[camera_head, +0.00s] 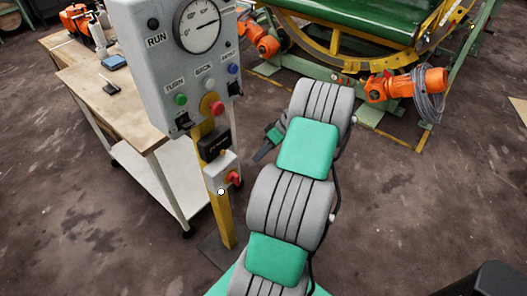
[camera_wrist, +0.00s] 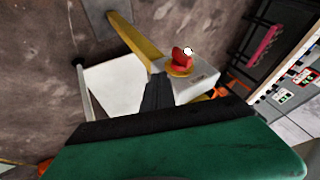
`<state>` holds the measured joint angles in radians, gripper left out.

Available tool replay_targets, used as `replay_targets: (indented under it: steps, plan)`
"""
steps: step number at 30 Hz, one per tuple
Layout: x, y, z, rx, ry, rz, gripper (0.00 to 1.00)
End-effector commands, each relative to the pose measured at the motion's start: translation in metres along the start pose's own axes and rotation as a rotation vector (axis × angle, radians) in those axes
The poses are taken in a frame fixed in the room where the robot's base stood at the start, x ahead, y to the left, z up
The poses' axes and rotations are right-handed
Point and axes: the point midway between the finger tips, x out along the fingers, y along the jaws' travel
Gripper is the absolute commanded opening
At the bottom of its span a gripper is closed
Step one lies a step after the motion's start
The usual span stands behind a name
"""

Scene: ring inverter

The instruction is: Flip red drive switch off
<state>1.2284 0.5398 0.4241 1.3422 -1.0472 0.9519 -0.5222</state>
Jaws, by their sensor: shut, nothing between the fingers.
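The red drive switch (camera_head: 235,178) is a red knob on the side of a small light box (camera_head: 218,172), low on a yellow post. In the wrist view the red knob (camera_wrist: 181,62) sits on a yellow disc on the box (camera_wrist: 196,80). My gripper (camera_head: 259,156) is right of the box, with its dark fingers pointing down and left towards it. In the wrist view my shut gripper (camera_wrist: 158,82) is empty, its tip just left of the knob and overlapping the box's edge. I cannot tell whether it touches the box.
A grey control panel (camera_head: 160,62) with a gauge and coloured buttons stands above the switch on the post (camera_head: 224,218). A wooden-topped workbench (camera_head: 125,118) is at the left. A green and yellow machine (camera_head: 345,30) with orange motors is behind.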

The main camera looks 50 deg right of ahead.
Motion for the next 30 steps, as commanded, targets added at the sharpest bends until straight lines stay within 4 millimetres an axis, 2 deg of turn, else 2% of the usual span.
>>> replay_targets:
  steps: [1,6,10,15,30]
  plan:
    - [0.012,-0.001,0.0,0.001,0.0,-0.004,0.0]
    - [0.048,-0.001,0.0,0.0,-0.001,-0.003,0.0]
    - [0.055,-0.023,-0.001,0.0,-0.001,0.0,0.0]
    - [0.062,-0.035,-0.001,0.0,0.0,0.001,0.0]
    - [0.062,-0.032,0.0,0.003,0.002,0.02,0.0]
